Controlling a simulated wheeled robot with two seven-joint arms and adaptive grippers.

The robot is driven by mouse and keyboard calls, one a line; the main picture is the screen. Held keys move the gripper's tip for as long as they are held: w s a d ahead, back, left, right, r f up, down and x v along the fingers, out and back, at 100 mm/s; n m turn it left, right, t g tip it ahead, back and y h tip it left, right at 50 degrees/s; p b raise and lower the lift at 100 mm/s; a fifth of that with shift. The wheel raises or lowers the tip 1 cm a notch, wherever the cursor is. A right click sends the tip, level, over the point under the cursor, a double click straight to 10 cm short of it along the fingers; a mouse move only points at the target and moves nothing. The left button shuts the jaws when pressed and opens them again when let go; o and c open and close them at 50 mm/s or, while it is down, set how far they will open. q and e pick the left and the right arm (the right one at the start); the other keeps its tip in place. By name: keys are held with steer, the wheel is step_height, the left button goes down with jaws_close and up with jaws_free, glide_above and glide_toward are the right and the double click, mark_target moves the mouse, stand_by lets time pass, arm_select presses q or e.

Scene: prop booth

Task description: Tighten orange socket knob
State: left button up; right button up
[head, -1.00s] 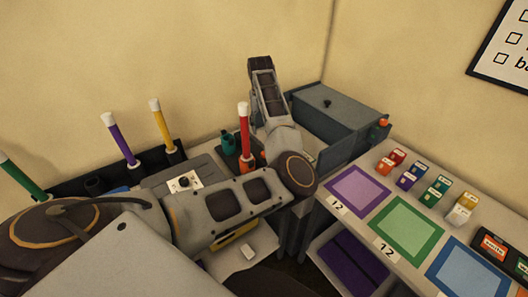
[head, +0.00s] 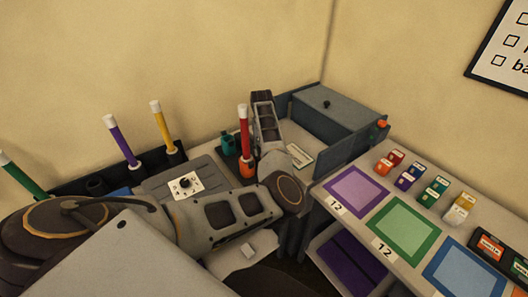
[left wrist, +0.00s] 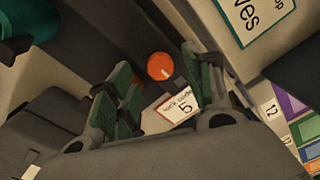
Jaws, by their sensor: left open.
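A round orange knob (left wrist: 160,66) with a small pale mark at its edge shows in the left wrist view, on a dark surface. My left gripper (left wrist: 165,93) is open, its green-padded fingers apart. The knob appears beyond and between them, with no contact seen. I cannot tell whether this socket belongs to the knob. My right gripper is not in view.
A blue-grey box (head: 335,110) with an orange part (head: 382,124) on its side stands behind the arm. Purple (head: 127,142) and yellow (head: 161,125) sticks stand to the left. A teal object (head: 227,144) is close by. The right table holds coloured squares (head: 404,228) and small blocks.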

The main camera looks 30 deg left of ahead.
arm_select(q)
steer(key=shift+f, duration=1.45)
steer(key=c, duration=1)
